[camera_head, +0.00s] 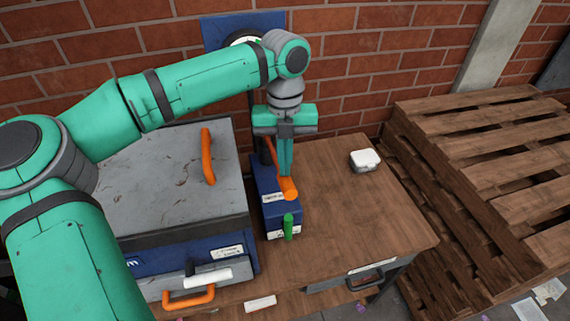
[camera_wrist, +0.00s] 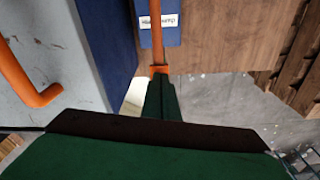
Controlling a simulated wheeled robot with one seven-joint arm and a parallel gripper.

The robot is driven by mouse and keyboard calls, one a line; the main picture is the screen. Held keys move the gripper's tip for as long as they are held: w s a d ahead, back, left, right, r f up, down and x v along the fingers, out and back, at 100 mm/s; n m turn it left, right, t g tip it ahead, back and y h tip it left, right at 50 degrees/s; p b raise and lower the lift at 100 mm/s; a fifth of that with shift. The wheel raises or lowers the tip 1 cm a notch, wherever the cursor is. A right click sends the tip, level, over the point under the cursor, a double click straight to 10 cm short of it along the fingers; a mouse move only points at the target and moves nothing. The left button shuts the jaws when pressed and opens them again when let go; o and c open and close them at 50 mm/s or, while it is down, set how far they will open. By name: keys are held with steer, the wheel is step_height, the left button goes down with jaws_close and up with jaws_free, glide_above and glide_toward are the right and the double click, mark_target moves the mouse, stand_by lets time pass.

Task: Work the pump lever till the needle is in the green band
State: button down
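The blue hand pump (camera_head: 264,192) stands on the wooden bench; its labelled face also shows in the wrist view (camera_wrist: 172,36). Its orange lever (camera_head: 288,188) slants from the back of the pump toward the front, and its rod runs down the wrist view (camera_wrist: 156,30). My gripper (camera_head: 285,172) points down with its fingers together, tips at the lever's thick grip; whether they touch it is unclear. The fingers cover part of the grip in the wrist view. The gauge (camera_head: 243,37) on the blue wall panel is mostly hidden behind my arm; its needle cannot be read.
A green handle (camera_head: 288,226) stands at the pump's front. A large grey-lidded case (camera_head: 165,185) with an orange handle (camera_head: 208,156) is close on the left. A small white box (camera_head: 365,160) lies to the right on the bench (camera_head: 350,215), which is otherwise clear there. Pallets (camera_head: 490,150) are stacked beyond.

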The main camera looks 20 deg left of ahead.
steer(key=shift+w+a+r, duration=0.3)
steer(key=shift+w, duration=0.4)
steer(key=shift+w+a+r, duration=0.25)
steer(key=shift+w+a, duration=0.05)
steer(key=shift+w, duration=0.35)
step_height(320, 180, up, 11)
steer(key=w, duration=0.1)
steer(key=shift+a+f, duration=0.15)
steer(key=shift+a, duration=0.05)
stand_by(0.6)
